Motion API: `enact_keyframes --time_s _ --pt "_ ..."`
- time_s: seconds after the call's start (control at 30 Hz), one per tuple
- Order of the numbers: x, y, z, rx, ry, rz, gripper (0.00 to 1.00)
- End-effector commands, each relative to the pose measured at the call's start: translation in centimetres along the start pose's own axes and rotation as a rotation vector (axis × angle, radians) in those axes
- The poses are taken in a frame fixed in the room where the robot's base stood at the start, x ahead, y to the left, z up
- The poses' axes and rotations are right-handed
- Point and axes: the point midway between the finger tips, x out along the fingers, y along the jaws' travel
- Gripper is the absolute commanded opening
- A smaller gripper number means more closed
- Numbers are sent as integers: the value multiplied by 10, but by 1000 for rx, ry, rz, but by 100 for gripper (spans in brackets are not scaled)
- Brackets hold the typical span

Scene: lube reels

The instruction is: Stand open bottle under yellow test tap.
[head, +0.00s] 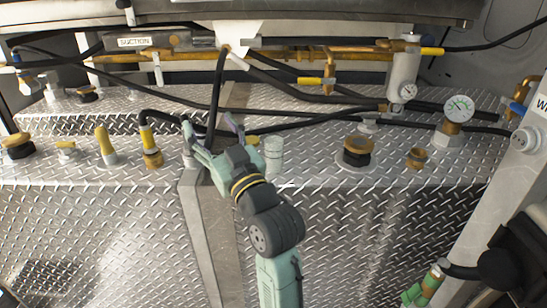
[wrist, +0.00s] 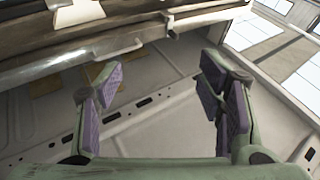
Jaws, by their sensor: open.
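A pale, translucent cylinder (head: 274,153), which looks like the open bottle, stands upright on the diamond-plate deck just right of my gripper in the head view. My gripper (head: 211,128) is open, over the front part of the deck. In the wrist view its purple-padded fingers (wrist: 163,98) are apart with nothing between them, and no bottle shows there. A brass tap with a yellow handle (head: 314,81) hangs from the pipe behind and right of the bottle. Another yellow-ended fitting (head: 433,50) is at upper right; I cannot tell for certain which is the test tap.
Black hoses (head: 300,122) cross the deck (head: 310,175) behind my gripper. A black-and-brass fitting (head: 357,151) and a gauge (head: 459,108) stand to the right. Yellow-topped fittings (head: 105,142) stand left. A white bracket (head: 235,36) hangs above.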

Motion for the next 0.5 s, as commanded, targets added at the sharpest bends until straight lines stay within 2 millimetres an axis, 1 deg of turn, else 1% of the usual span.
enact_keyframes --time_s 0.03,0.1,0.2,0.3,0.37,0.43,0.5 --pt "-19 37 21 -1 -73 54 62" --pt "-44 73 45 8 -163 100 62" --pt "-78 108 69 25 -256 147 62" --pt "-100 126 82 38 -311 172 62" --pt "-107 132 86 43 -328 179 62" --pt "-106 136 89 46 -338 181 62" --pt "-96 138 92 49 -339 180 62"
